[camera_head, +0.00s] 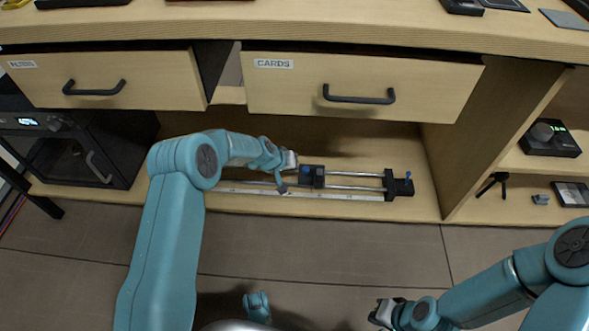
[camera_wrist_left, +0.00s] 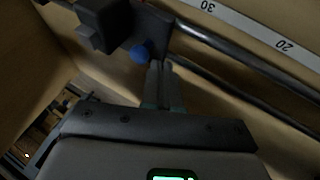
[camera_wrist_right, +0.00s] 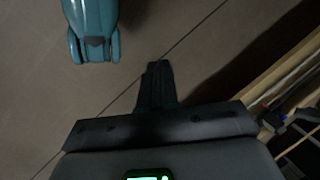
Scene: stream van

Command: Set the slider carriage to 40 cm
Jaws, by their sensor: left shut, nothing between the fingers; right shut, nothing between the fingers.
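The slider carriage (camera_head: 312,177) is a dark block on two metal rails (camera_head: 350,188) low in the open bay under the drawers. A white scale (camera_head: 250,191) runs along the front. In the left wrist view the carriage (camera_wrist_left: 128,25) has a blue knob (camera_wrist_left: 138,53), and the scale (camera_wrist_left: 250,28) shows 30 near the carriage and 20 farther right; the exact reading is hidden. My left gripper (camera_head: 283,187) is shut and empty, just left of the carriage; its fingertips (camera_wrist_left: 160,66) are close beside the knob, contact unclear. My right gripper (camera_head: 378,315) is shut and empty over the floor.
Drawers marked FILTERS (camera_head: 110,82) and CARDS (camera_head: 360,85) overhang the bay. A dark end block (camera_head: 397,186) with a blue knob closes the rail's right end. A black cabinet (camera_head: 85,150) stands left. Shelves at right hold small gear. The floor in front is clear.

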